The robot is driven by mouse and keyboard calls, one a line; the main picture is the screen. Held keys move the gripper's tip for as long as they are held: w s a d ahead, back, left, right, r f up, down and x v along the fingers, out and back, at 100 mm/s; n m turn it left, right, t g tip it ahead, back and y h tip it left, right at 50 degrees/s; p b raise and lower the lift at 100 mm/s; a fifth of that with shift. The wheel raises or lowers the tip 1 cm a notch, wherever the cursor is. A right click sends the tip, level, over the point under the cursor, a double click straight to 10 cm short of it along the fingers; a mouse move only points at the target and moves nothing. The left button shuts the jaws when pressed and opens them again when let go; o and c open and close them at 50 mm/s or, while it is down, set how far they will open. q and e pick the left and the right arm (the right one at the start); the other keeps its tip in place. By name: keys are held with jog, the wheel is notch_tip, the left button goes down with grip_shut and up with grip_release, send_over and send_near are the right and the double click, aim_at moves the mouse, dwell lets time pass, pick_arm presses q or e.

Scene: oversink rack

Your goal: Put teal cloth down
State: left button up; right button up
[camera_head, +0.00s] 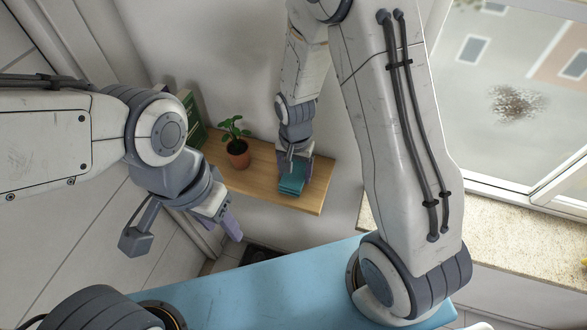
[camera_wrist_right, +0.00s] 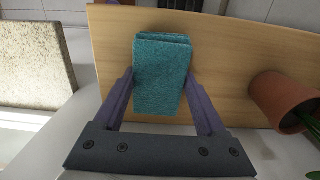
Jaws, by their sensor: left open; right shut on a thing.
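The teal cloth (camera_head: 291,184) is a folded block at the right part of a wooden shelf (camera_head: 262,180). In the right wrist view the cloth (camera_wrist_right: 162,75) sits between the two purple fingers of my right gripper (camera_wrist_right: 161,88), which is shut on it. The wooden shelf (camera_wrist_right: 225,60) shows behind the cloth; I cannot tell whether the cloth touches it. In the head view my right gripper (camera_head: 294,165) is above the shelf and partly covers the cloth. My left gripper (camera_head: 190,232) is open and empty, left of and nearer than the shelf.
A potted plant (camera_head: 237,150) stands on the shelf left of the cloth; its pot (camera_wrist_right: 281,98) is at the right in the wrist view. Green books (camera_head: 192,118) stand at the shelf's left end. A speckled counter (camera_head: 500,232) lies at the right, below a window.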

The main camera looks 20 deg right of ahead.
aim_at(293, 174)
jog(key=shift+f, duration=0.1)
jog(key=shift+f, duration=0.15)
jog(key=o, duration=1.1)
jog(key=shift+w, duration=0.1)
jog(key=shift+o, duration=0.2)
jog(key=shift+r, duration=0.4)
notch_tip(293, 174, up, 12)
jog(key=b, duration=0.3)
jog(key=s+a+r+n, duration=0.1)
jog(key=s+a+n, duration=0.1)
jog(key=s+n, duration=0.2)
jog(key=s+a+r+n, duration=0.1)
jog(key=s+a+n, duration=0.2)
jog(key=s+n, duration=0.2)
jog(key=s+a+r+n+y, duration=0.1)
jog(key=s+a+n, duration=0.2)
jog(key=s, duration=0.6)
jog(key=shift+s+n, duration=0.4)
jog(key=shift+n, duration=0.7)
